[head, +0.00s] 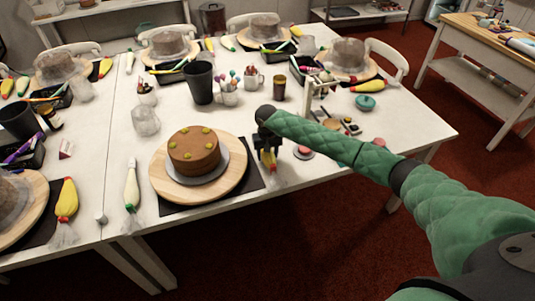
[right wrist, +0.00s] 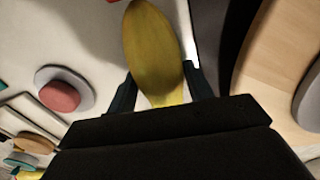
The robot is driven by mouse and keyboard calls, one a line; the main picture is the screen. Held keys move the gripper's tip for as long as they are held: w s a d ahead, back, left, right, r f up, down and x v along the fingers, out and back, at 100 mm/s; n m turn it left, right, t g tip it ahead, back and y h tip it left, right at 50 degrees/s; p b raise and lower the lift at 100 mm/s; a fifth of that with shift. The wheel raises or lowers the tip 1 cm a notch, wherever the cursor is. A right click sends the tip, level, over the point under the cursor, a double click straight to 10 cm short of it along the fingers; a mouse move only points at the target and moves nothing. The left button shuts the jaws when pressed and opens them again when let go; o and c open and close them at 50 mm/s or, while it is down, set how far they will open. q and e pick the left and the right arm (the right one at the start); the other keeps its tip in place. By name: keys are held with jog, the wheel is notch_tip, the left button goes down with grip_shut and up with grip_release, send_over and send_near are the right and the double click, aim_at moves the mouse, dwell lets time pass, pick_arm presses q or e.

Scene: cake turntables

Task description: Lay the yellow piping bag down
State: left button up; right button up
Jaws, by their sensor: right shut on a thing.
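My right gripper (head: 268,147) is shut on the yellow piping bag (head: 270,158), just right of the cake's black mat. In the head view the bag hangs below the gripper, partly hidden by it, with its pale clear end (head: 273,182) lowest, near the table's front edge. In the right wrist view the yellow bag (right wrist: 155,45) lies between the two dark fingers and points away from the camera. I cannot tell whether it touches the table. My left gripper is not in view.
The brown cake (head: 194,150) stands on a round wooden turntable (head: 226,187) over a black mat (head: 248,184). A white piping bag (head: 131,185) lies left of it. A pink-topped round item (head: 303,152) is close to the right. Some white table shows between mat and right edge.

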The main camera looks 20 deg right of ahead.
jog(key=shift+f, duration=0.4)
dwell(0.3)
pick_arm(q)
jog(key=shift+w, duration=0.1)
pick_arm(e)
jog(key=o, duration=0.8)
jog(key=shift+c, duration=0.2)
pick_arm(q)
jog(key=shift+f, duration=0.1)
pick_arm(e)
notch_tip(320, 180, up, 7)
jog(key=b, duration=0.2)
jog(key=shift+r+b, duration=0.15)
jog(key=shift+b, duration=0.15)
jog(key=shift+r, duration=0.25)
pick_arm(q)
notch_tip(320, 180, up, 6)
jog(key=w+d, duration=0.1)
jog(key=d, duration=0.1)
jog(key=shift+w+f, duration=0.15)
pick_arm(e)
jog(key=shift+s+f, duration=0.1)
